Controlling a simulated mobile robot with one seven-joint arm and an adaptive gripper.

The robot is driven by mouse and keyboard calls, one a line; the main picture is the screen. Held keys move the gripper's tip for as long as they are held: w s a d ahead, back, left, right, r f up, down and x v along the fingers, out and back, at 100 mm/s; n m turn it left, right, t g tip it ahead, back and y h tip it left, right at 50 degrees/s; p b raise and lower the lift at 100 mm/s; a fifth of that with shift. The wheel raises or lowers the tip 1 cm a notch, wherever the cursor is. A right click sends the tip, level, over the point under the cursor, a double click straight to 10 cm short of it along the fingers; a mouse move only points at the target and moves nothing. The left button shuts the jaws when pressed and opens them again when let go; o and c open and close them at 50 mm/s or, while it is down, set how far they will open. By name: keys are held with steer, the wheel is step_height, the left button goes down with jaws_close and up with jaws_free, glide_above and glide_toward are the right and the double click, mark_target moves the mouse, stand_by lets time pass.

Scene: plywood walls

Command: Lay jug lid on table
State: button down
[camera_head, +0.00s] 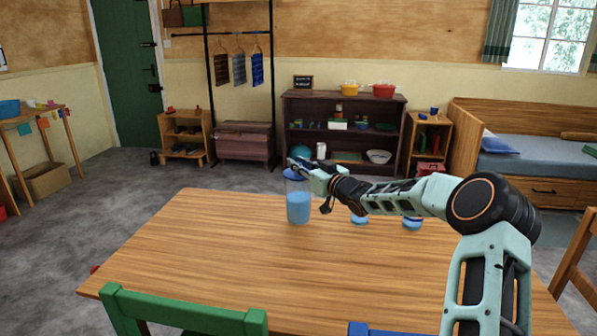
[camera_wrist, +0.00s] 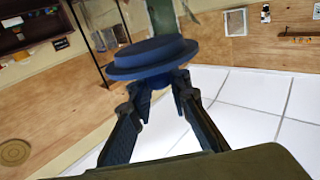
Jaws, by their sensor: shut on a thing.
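The jug (camera_head: 298,207) is clear with blue liquid in it and stands upright on the far part of the wooden table (camera_head: 230,262). My gripper (camera_head: 301,166) is above the jug, with the arm reaching in from the right. In the wrist view my gripper (camera_wrist: 163,86) is shut on the underside of the blue jug lid (camera_wrist: 152,57), a round disc with a raised middle. In the head view the lid (camera_head: 294,174) is small and partly hidden by the gripper. I cannot tell there whether it touches the jug's rim.
Two small blue cups (camera_head: 359,219) (camera_head: 411,224) stand right of the jug, under my arm. The table's left and middle are bare. A green chair (camera_head: 185,312) is at the near edge. A dark shelf (camera_head: 340,110) stands behind.

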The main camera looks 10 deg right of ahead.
steer(key=shift+f, duration=0.85)
steer(key=shift+f, duration=0.1)
steer(key=shift+f, duration=0.15)
steer(key=c, duration=1.8)
jaws_free()
steer(key=shift+d+b, duration=0.1)
steer(key=shift+b, duration=0.3)
